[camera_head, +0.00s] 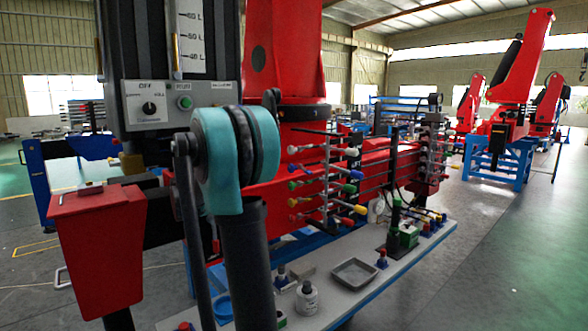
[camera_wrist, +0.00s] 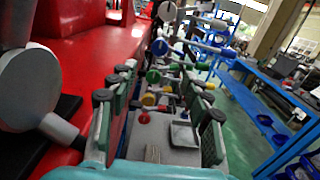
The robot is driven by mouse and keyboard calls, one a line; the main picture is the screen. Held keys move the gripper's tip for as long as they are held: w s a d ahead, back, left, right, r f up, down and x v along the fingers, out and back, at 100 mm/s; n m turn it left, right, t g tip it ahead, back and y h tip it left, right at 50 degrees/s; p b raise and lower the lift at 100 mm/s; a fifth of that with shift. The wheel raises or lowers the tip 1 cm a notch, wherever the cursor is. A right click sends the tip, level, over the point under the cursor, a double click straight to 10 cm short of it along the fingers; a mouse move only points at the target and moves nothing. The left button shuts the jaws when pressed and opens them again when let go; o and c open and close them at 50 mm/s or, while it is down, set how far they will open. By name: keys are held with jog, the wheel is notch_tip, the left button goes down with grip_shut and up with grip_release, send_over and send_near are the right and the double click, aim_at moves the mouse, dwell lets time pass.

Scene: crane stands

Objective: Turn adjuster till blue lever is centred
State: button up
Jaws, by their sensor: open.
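A row of levers with coloured knobs sticks out of the red crane's side in the head view. I cannot tell whether the lever is centred. I cannot single out the adjuster with certainty. My gripper (camera_wrist: 163,82) is open in the wrist view, its green-padded fingers apart on both sides, with nothing held between them. The lever knobs show ahead between and beyond the fingers. In the head view my arm hides the gripper.
The red crane body (camera_wrist: 75,60) is close on the left in the wrist view. Open floor (camera_head: 480,270) lies right of the bench.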

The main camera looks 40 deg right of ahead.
aim_at(290, 168)
jog(key=d, duration=0.5)
jog(key=w+d, duration=0.1)
jog(key=d, duration=1)
jog(key=shift+w, duration=0.15)
jog(key=shift+c, duration=0.6)
grip_shut()
